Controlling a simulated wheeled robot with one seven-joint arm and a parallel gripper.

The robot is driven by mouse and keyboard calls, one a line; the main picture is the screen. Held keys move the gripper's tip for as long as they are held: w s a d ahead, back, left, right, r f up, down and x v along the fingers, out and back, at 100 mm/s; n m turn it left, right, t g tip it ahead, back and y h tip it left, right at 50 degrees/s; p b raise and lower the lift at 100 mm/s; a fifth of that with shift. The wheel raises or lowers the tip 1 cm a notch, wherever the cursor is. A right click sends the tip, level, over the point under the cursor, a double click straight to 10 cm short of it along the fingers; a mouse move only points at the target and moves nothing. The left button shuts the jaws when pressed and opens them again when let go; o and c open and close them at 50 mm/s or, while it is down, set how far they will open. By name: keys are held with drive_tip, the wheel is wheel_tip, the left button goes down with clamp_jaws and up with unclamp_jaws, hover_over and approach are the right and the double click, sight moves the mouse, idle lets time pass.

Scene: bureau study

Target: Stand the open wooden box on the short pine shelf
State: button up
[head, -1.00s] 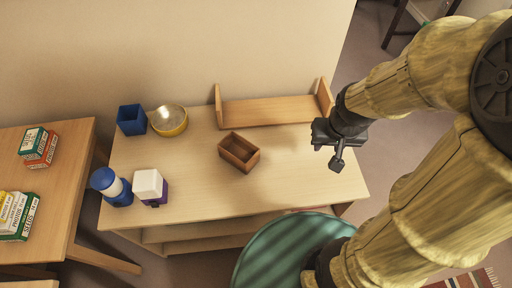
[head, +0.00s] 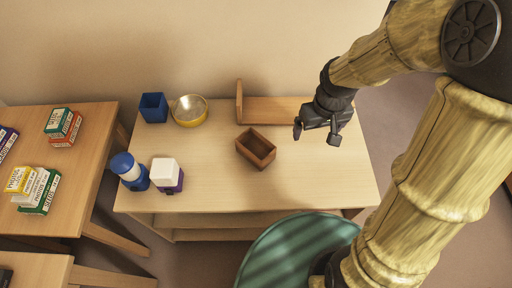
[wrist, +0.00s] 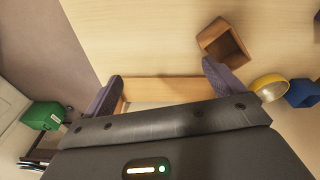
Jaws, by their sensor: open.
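The open wooden box (head: 256,148) is a small brown, empty-looking box standing upright on the pine table, near the middle in the head view. It also shows in the wrist view (wrist: 224,42), beyond the right finger. The short pine shelf (head: 270,110) stands at the table's back, against the wall, with a raised left end. Its right end is hidden behind my arm in the head view. My gripper (head: 318,133) is open and empty, above the table to the right of the box and in front of the shelf. In the wrist view the shelf (wrist: 175,88) shows between the fingers.
A blue-and-white jar (head: 129,171) and a white-and-purple container (head: 167,174) stand at the front left. Table surface around the box is clear. A green round seat (head: 285,250) stands in front.

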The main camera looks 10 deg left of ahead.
drive_tip(key=w+a+f+n+g+p, duration=0.1)
drive_tip(key=a+n, duration=0.6)
drive_tip(key=a, duration=0.9)
drive_tip(key=shift+w+a+f+g+p, duration=0.3)
drive_tip(key=shift+w+a+f+p, duration=0.1)
drive_tip(key=shift+f, duration=0.15)
wheel_tip(320, 180, down, 12)
drive_tip(key=shift+s+d+r+b, duration=0.1)
drive_tip(key=shift+s+r+b, duration=0.05)
drive_tip(key=shift+b, duration=0.9)
drive_tip(key=shift+f, duration=0.25)
